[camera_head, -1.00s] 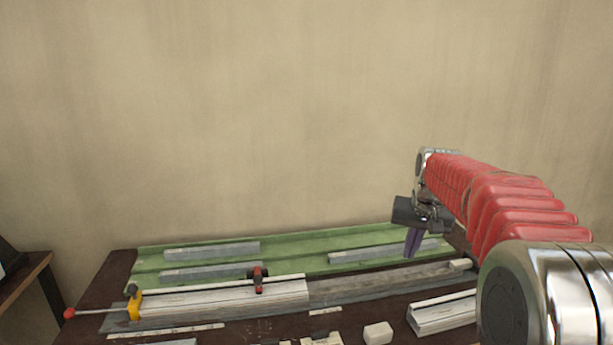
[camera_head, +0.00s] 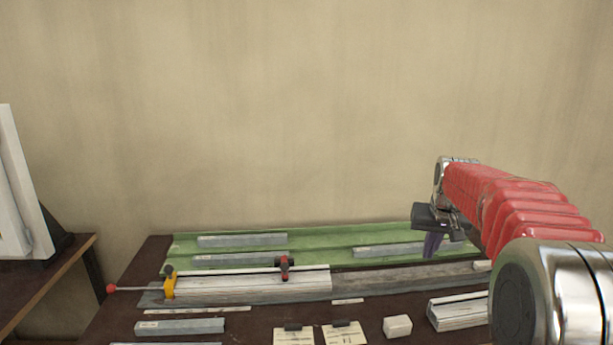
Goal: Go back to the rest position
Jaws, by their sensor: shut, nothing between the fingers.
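My gripper (camera_head: 432,246) is at the right, its purple fingers pointing down in front of the right part of the green mat (camera_head: 325,239). The fingers are shut with nothing between them. My red-sleeved arm runs from the gripper to the lower right corner and hides the bench's right end.
Grey bars (camera_head: 242,240) lie on the mat. In front is a clamp rail with a white profile (camera_head: 250,290), a yellow block (camera_head: 169,286), a red-knobbed rod (camera_head: 112,288) and a dark red clamp (camera_head: 284,266). A white block (camera_head: 397,326) and a short profile (camera_head: 458,312) lie nearer. A side table (camera_head: 50,278) stands left.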

